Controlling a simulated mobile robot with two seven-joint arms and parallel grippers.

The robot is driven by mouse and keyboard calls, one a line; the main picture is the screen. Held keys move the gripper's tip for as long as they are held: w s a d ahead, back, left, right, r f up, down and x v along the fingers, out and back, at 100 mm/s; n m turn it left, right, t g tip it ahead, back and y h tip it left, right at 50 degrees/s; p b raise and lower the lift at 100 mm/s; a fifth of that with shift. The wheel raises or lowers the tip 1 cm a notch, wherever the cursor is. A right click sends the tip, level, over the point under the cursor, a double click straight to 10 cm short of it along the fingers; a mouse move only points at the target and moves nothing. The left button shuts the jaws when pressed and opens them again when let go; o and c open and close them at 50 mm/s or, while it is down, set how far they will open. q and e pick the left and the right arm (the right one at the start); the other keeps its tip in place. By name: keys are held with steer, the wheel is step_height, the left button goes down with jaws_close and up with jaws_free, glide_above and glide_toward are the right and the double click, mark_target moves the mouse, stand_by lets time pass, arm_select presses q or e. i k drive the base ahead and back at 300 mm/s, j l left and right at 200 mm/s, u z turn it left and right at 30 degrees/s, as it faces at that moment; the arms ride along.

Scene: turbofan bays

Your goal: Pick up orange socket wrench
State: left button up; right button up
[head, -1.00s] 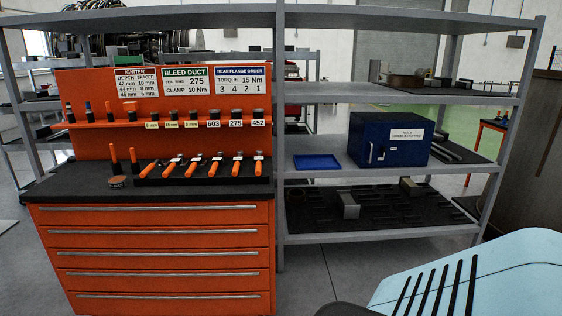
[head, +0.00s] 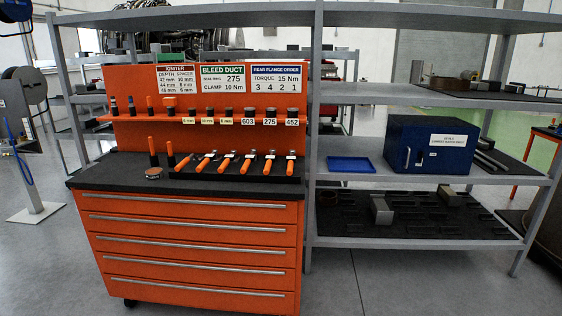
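Several orange-handled wrenches with silver heads lie side by side in a black tray (head: 237,175) on the dark top of an orange tool cabinet. One orange wrench (head: 225,167) lies near the middle of the row, and another (head: 268,168) lies toward the right end. They look alike at this distance, so I cannot tell which is the socket wrench. Two dark tools with orange parts (head: 171,155) stand upright left of the tray. Neither of my grippers shows in the head view.
The orange cabinet (head: 190,240) has several closed drawers. A small rack of labelled sockets (head: 248,114) sits on its back panel. To the right, grey shelving holds a blue tray (head: 351,164) and a blue box (head: 430,144). Grey floor in front is clear.

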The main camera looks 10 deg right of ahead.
mark_target(249, 163)
steer(key=i+l+z, duration=0.1)
steer(key=i+l, duration=0.6)
steer(key=i, duration=0.2)
steer(key=i+l+z, duration=0.15)
steer(key=i+l, duration=0.15)
steer(key=i, duration=0.15)
